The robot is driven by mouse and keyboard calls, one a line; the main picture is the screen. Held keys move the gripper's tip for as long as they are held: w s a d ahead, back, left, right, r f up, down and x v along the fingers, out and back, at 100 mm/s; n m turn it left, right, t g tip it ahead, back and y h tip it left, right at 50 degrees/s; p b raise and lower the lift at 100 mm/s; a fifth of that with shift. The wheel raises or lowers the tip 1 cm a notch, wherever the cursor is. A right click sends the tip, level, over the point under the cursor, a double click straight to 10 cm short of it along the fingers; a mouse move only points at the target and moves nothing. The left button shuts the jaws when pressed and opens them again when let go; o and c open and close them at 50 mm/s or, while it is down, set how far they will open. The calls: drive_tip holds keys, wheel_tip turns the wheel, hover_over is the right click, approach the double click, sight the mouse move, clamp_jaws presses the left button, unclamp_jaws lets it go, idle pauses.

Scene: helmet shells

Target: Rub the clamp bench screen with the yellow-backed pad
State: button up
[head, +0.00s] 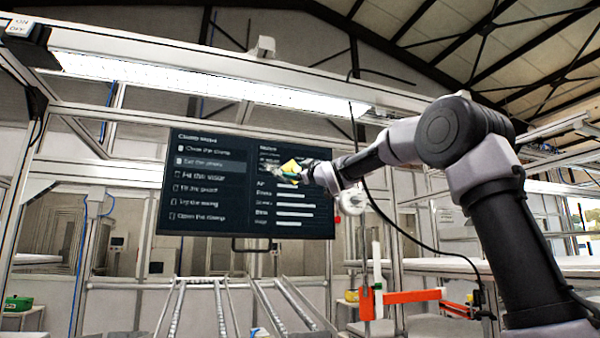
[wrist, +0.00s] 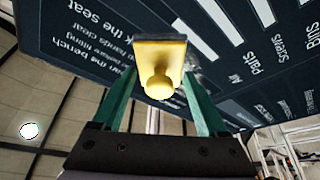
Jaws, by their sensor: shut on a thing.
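The clamp bench screen (head: 245,215) is a wide dark panel with white text and bars, hanging above the bench in the head view. It fills the upper part of the wrist view (wrist: 70,30). The yellow-backed pad (wrist: 160,68) has a rounded yellow knob facing the wrist camera. In the head view the pad (head: 291,167) overlaps the screen's upper right part. My gripper (head: 306,174) is shut on the pad, with its green fingers on either side of it. The pad's working face is hidden. I cannot tell whether it touches the screen.
Roller rails (head: 222,308) run below the screen. An orange-red clamp arm (head: 405,296) stands at the lower right, below my arm. A lit lamp bar (head: 210,83) and aluminium frame cross above the screen. A green box (head: 17,303) is at the far left.

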drive_tip(key=shift+s+a, duration=0.5)
drive_tip(key=shift+a, duration=1.2)
drive_tip(key=shift+s+a, duration=0.55)
drive_tip(key=shift+a, duration=1.1)
drive_tip(key=shift+s+a, duration=0.5)
drive_tip(key=shift+a, duration=1.2)
drive_tip(key=s+d, duration=0.1)
drive_tip(key=s, duration=0.4)
drive_tip(key=shift+s+d, duration=0.35)
drive_tip(key=shift+s, duration=0.05)
drive_tip(key=shift+s, duration=0.1)
drive_tip(key=s, duration=0.1)
drive_tip(key=s+d, duration=0.1)
drive_tip(key=shift+s, duration=0.3)
drive_tip(key=shift+a, duration=0.1)
drive_tip(key=shift+w+a, duration=0.3)
drive_tip(key=shift+w, duration=0.85)
drive_tip(key=shift+w+a, duration=0.25)
drive_tip(key=shift+w, duration=0.9)
drive_tip(key=shift+w+a, duration=0.3)
drive_tip(key=shift+w, duration=0.85)
drive_tip(key=shift+w+a+f, duration=0.1)
drive_tip(key=shift+w+a, duration=0.05)
drive_tip(key=shift+w, duration=0.35)
drive_tip(key=shift+w+a, duration=0.15)
drive_tip(key=shift+w, duration=0.35)
